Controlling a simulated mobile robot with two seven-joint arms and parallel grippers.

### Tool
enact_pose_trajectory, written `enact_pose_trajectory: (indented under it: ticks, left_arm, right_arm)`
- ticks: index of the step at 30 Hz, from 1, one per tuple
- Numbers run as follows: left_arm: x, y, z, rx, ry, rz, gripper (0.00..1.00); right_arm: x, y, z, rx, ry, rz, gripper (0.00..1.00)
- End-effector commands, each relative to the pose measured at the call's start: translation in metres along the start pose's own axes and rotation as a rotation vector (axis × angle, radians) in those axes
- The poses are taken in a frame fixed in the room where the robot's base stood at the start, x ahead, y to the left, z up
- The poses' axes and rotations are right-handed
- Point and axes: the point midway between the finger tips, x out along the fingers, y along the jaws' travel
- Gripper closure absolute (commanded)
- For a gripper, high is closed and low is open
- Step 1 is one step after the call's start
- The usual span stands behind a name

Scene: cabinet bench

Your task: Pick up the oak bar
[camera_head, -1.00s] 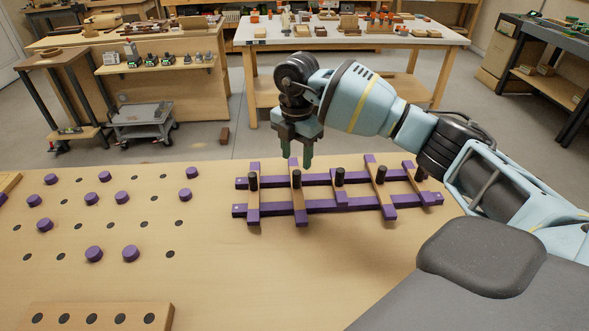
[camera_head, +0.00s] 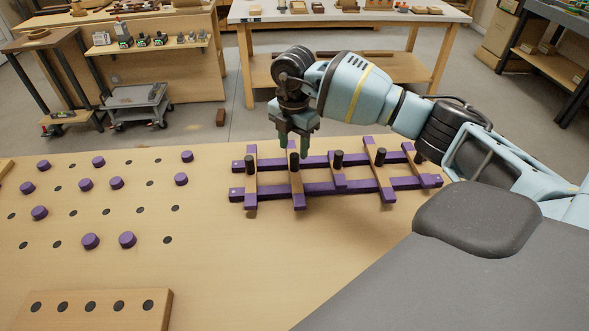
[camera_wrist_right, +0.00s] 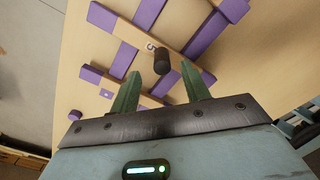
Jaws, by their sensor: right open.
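Several light wood bars with purple ends lie across two long purple rails (camera_head: 342,187) on the bench, each with a dark upright knob. I cannot tell by look which one is the oak bar. My right gripper (camera_head: 294,152) is over the second bar from the left (camera_head: 297,181), pointing down, its fingertips around the height of that bar's knob. In the right wrist view the right gripper (camera_wrist_right: 162,80) is open and empty. A bar (camera_wrist_right: 128,34) and its black knob (camera_wrist_right: 161,62) show just ahead of the gap between the fingers. My left gripper is out of view.
Purple round pegs (camera_head: 116,183) and dark holes cover the bench's left part. A wooden block with dark holes (camera_head: 90,305) sits at the front left. The neighbouring bars (camera_head: 251,180) stand close on both sides. The bench (camera_head: 260,270) is bare in front of the rails.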

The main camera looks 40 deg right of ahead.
Motion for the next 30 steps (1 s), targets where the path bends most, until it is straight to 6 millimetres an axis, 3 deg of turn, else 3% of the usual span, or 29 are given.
enact_pose_trajectory:
  ticks: [7,17,27,30]
  left_arm:
    - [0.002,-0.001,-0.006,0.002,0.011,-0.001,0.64]
    - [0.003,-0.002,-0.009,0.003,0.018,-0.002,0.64]
    - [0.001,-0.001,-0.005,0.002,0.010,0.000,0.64]
    - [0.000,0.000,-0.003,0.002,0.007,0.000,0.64]
  right_arm:
    - [0.034,-0.004,-0.001,0.000,-0.001,-0.002,0.53]
    - [0.039,-0.003,-0.001,0.000,-0.001,0.000,0.53]
    - [0.039,-0.003,-0.001,0.000,-0.001,0.000,0.98]
    - [0.039,-0.003,-0.001,0.000,-0.001,0.001,1.00]
